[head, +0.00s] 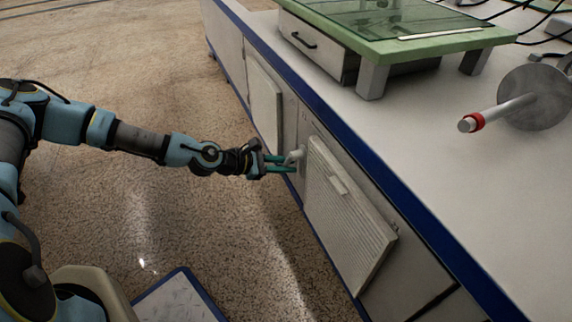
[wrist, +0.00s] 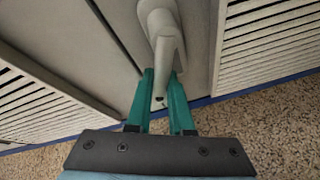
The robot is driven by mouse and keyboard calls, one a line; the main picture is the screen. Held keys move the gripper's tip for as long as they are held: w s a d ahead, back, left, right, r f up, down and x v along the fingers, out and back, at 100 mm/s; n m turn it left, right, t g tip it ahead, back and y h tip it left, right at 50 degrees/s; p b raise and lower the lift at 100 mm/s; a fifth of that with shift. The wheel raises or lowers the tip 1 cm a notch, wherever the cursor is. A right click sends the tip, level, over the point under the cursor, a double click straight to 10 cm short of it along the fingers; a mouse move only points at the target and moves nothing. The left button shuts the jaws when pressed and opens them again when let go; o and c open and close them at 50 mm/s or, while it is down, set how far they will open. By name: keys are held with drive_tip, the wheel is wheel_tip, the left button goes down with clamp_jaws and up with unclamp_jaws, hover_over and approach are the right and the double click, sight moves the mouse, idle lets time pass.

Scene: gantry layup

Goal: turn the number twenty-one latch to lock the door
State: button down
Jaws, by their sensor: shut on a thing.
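The latch (head: 295,156) is a small pale grey handle on the cabinet front, left of a louvred door (head: 345,215). In the wrist view the latch (wrist: 163,40) comes down from its round base and its lower end lies between my green fingers. My gripper (head: 280,163) is shut on the latch; in the wrist view my gripper (wrist: 161,98) has one finger on each side of it. The louvred door looks closed against the cabinet. I cannot read a number on the latch.
A second louvred panel (head: 265,105) is to the left of the latch. The white worktop (head: 450,150) with its blue edge overhangs above. A green-framed glass table (head: 400,30) and a roller with a disc (head: 535,97) stand on it. The speckled floor (head: 230,230) is clear below.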

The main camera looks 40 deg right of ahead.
drive_tip(key=c, duration=0.8)
unclamp_jaws()
drive_tip(key=p+v, duration=0.2)
drive_tip(key=v, duration=0.8)
drive_tip(key=shift+a+p, duration=0.3)
drive_tip(key=shift+a, duration=0.05)
drive_tip(key=shift+w+r, duration=0.1)
